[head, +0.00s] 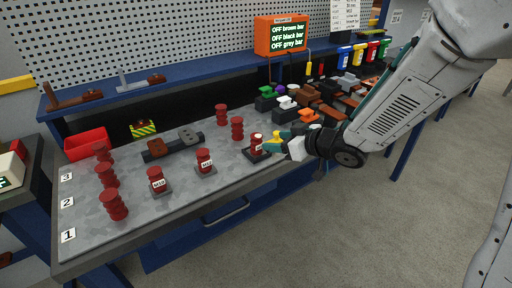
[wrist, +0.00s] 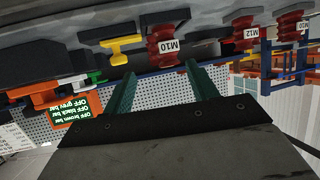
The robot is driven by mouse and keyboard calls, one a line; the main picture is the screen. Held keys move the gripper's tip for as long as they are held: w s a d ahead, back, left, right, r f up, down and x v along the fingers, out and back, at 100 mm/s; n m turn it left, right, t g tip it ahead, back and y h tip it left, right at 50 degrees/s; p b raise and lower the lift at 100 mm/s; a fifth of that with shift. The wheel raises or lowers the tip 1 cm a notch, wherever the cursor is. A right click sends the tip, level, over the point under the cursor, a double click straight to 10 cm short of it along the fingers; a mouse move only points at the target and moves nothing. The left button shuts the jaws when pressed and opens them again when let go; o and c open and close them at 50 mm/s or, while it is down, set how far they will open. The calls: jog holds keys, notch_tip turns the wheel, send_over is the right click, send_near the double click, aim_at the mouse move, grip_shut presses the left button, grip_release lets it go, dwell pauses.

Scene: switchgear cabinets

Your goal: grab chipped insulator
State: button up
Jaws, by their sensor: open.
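A red ribbed insulator (head: 257,145) stands on a dark square base near the bench's front edge. No chip can be made out clearly.
More red insulators stand at the left (head: 114,205) and back (head: 237,128) of the grey bench. A yellow T-shaped part (wrist: 122,48) is close beside the M10 insulator. A red bin (head: 86,144) is at the back left. Clamps and coloured parts (head: 288,103) crowd the right.

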aim_at(261, 141)
jog(key=shift+y, duration=0.3)
jog(key=x, duration=0.8)
jog(key=shift+s+a+f, duration=0.15)
jog(key=shift+s+a, duration=0.2)
jog(key=c, duration=1.2)
